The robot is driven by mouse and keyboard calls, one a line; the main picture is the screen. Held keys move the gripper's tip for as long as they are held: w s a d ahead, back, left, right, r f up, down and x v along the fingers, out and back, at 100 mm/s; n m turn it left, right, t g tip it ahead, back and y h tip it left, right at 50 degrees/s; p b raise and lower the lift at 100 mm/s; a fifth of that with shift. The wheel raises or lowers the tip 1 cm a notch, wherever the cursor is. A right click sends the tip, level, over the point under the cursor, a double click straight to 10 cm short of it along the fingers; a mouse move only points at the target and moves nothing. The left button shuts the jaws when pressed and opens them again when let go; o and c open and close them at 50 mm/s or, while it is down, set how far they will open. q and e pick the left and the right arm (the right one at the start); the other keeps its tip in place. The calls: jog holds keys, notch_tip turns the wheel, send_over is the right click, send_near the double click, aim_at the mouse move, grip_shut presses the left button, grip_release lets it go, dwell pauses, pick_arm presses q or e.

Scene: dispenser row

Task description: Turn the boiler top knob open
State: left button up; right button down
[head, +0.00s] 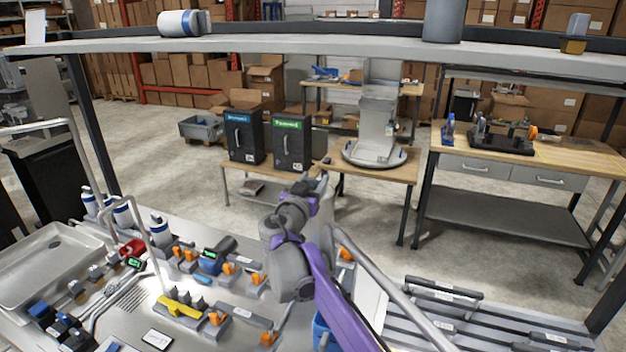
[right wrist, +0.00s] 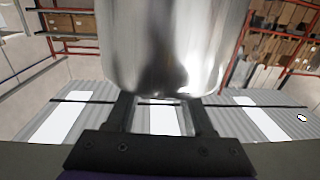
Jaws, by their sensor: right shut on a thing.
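My right gripper (head: 316,184), on its purple and grey arm, reaches up from the bottom over the far edge of the counter. In the right wrist view my right gripper's two dark fingers (right wrist: 165,115) reach up to the lower edge of a large shiny metal cylinder (right wrist: 175,45), apparently the boiler. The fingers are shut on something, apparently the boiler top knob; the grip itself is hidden. My left gripper is not in view.
The steel counter (head: 130,312) holds orange-handled valves, bottles and a sink basin (head: 45,262) at left. A slatted rack (head: 480,325) lies at right. A shelf (head: 330,44) spans the top. Two black dispensers (head: 292,145) stand on a far table.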

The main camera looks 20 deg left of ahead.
jog(key=n+y, duration=0.2)
jog(key=y, duration=0.1)
jog(key=shift+w+d+g+p, duration=0.1)
jog(key=shift+d+g+p, duration=0.05)
jog(key=shift+g+p, duration=0.2)
jog(key=shift+n+g+y, duration=0.65)
jog(key=shift+n+y, duration=0.55)
jog(key=shift+y, duration=0.6)
jog(key=shift+n+g+y, duration=0.4)
jog(key=shift+n+y, duration=0.1)
jog(key=shift+y, duration=0.1)
jog(key=shift+c, duration=1.4)
grip_release()
jog(key=shift+a, duration=0.2)
jog(key=v, duration=1.1)
